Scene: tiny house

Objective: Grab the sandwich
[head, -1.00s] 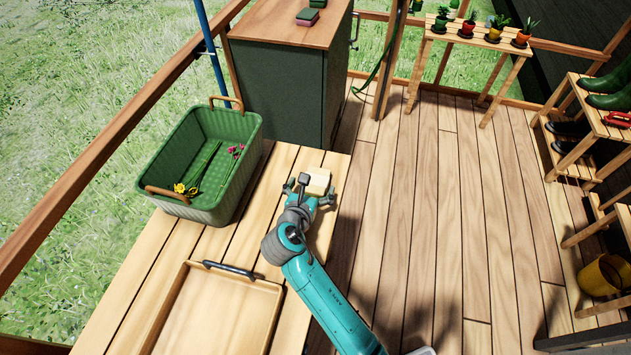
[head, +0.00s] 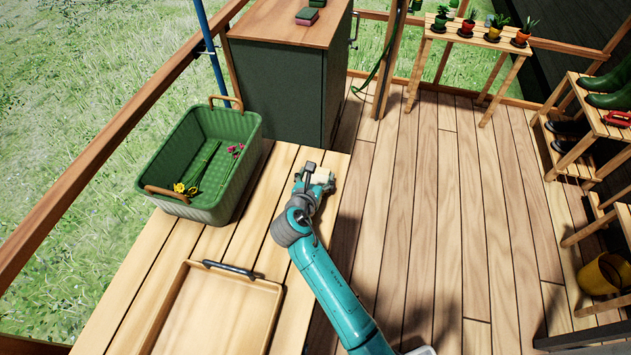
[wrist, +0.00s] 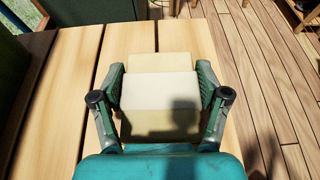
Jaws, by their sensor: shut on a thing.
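The sandwich (wrist: 158,92) is a pale, cream-coloured block with a tan front side, seen in the wrist view between the two fingers of my gripper (wrist: 161,82). The fingers press on its left and right sides. In the head view my gripper (head: 314,174) is over the far right end of the wooden bench, and only a small pale part of the sandwich (head: 324,176) shows past the fingers. I cannot tell whether the sandwich still touches the bench (head: 262,213).
A green basket (head: 227,187) with flowers stands left of my gripper. A wooden tray (head: 217,318) with a dark handle lies nearer on the bench. A dark green cabinet (head: 281,95) stands behind the bench. Open plank floor (head: 450,220) lies to the right.

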